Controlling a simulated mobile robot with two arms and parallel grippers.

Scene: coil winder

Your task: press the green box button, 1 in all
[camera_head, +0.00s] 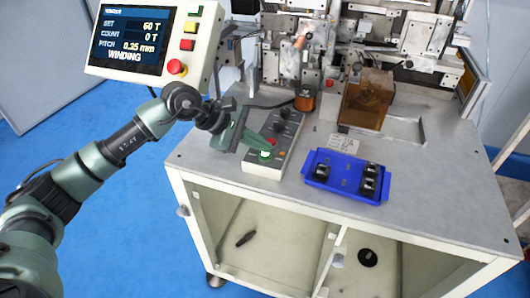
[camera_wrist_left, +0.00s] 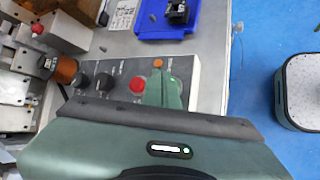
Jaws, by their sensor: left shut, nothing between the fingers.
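The grey control box (camera_head: 262,170) stands on the front left of the machine table. Its green button (camera_head: 265,155) is at the near end, beneath the tip of my left gripper (camera_head: 268,144). The left gripper is shut and empty, its fingers pointing at the button. Whether they touch it, I cannot tell. In the left wrist view the shut fingers (camera_wrist_left: 164,92) lie over the box's end and hide most of the green button; a small bright green spot shows at their tip. The red button (camera_wrist_left: 137,85) and an orange lamp (camera_wrist_left: 157,63) sit beside them. My right gripper is not in view.
Dark knobs (camera_head: 285,113) sit on the box's far part. A blue tray (camera_head: 318,183) with black parts lies to its right. The screen panel (camera_head: 150,45) at upper left reads WINDING. The winding machine (camera_head: 340,50) stands behind.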

